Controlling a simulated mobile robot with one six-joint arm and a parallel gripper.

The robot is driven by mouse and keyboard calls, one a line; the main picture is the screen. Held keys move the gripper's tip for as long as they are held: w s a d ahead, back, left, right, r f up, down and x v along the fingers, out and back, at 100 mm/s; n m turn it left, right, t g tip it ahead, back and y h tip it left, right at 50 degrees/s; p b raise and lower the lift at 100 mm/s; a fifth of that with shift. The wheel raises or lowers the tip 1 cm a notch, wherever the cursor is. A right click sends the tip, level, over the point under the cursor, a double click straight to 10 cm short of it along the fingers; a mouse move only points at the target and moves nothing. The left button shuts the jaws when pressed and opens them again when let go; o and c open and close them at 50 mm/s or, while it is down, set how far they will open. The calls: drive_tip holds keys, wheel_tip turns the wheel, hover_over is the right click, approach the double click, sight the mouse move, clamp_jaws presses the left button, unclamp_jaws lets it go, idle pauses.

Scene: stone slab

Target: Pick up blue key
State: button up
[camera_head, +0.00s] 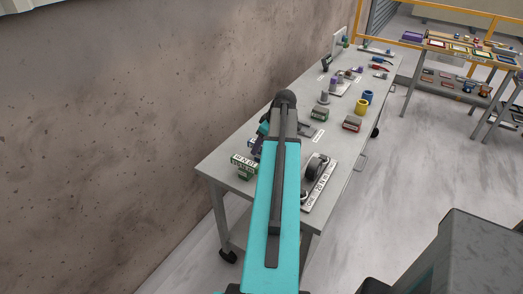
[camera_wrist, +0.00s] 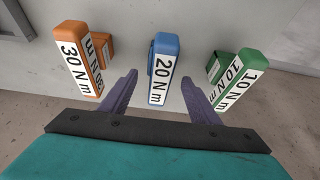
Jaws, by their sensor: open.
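The blue key (camera_wrist: 163,45) is a block with a white label reading "20 N m". It stands in the middle of the wrist view, with its lower end between my two purple fingers. My gripper (camera_wrist: 160,77) is open, with one finger on each side of the key and a gap on both sides. I cannot tell how far above or below the fingertips the key lies. In the head view my teal arm reaches over the near end of the table, and a bit of blue (camera_head: 251,142) shows beside it; the rest is hidden.
An orange "30 N m" block (camera_wrist: 76,50) stands left of the blue key, and a green "10 N m" block (camera_wrist: 240,75) stands right, near the fingers.

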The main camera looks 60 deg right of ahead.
drive_tip(key=shift+p+x, duration=1.2)
drive_tip(key=shift+x, duration=1.25)
drive_tip(key=shift+c, duration=0.4)
clamp_jaws()
